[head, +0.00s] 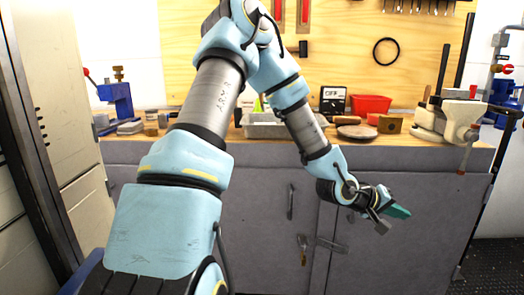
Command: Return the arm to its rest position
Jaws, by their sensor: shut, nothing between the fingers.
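My arm, in light blue and grey, rises from the bottom left of the head view and bends over at the top. Its forearm slopes down to the right. My gripper (396,218) is at the end of it, in front of the grey cabinet doors and lower than the bench top. It points down and to the right. It is small in the picture, shut and empty, with one dark grey finger and one green finger. It appears apart from the cabinet front, though the gap is hard to judge.
A wooden workbench (470,153) on a grey cabinet (262,215) spans the view. On it are a blue vise (117,100), a grey tray (262,130), a red bin (371,104) and a beige vise (450,118). Floor shows free at lower right.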

